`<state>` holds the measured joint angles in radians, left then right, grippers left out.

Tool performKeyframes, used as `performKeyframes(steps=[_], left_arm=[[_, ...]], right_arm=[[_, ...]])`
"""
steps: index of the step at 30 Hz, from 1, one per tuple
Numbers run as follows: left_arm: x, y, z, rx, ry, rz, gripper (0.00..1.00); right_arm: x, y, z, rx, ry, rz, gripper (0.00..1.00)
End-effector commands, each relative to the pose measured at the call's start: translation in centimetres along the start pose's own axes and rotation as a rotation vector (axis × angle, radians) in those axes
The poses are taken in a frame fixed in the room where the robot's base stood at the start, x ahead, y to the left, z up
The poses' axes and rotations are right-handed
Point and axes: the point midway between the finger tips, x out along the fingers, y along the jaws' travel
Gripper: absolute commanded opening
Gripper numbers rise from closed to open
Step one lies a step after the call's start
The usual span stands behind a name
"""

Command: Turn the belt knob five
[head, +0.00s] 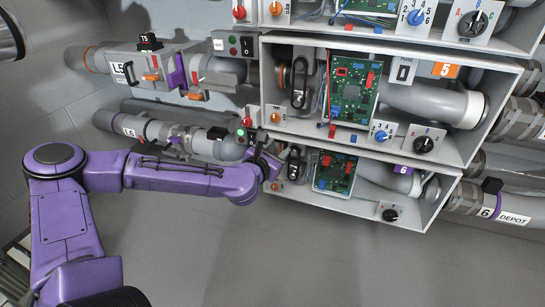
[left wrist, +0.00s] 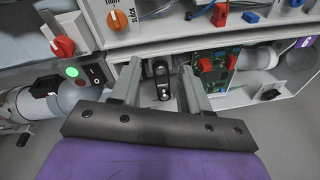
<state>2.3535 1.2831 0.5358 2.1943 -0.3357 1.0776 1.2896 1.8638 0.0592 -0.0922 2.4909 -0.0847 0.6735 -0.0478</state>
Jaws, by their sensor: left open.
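An orange knob (head: 275,118) sits on the lower left ledge of the grey box with the orange 5 label (head: 445,69). My left gripper (head: 268,165) is below the knob, in front of the lower box's left end, and apart from the knob. In the left wrist view my left gripper (left wrist: 159,72) has its fingers apart, with nothing held between them. My right gripper is not in view.
A red knob (head: 247,121) is left of the orange one, with a green-lit switch (left wrist: 72,72) below it. A black lever (left wrist: 161,78) in the lower box shows beyond my fingers. Green circuit boards (head: 354,88) and blue knobs are to the right. Floor below is clear.

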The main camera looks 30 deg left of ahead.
Motion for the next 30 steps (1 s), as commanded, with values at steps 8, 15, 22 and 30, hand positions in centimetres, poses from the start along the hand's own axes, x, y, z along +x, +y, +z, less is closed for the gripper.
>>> performKeyframes(steps=[8, 15, 22, 30], left_arm=[[1.1, 6.0, 0.1, -0.3, -0.149, 0.125, 0.46], [5.5, 6.5, 0.5, -0.297, -0.148, 0.125, 0.46], [9.9, 7.2, 1.2, -0.299, -0.147, 0.123, 0.46], [11.0, 7.4, 1.6, -0.303, -0.146, 0.121, 0.46]], right_arm=[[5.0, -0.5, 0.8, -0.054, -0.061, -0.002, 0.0], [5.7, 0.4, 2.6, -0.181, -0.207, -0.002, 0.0], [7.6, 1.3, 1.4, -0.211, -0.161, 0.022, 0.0], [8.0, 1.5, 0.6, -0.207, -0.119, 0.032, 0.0]])
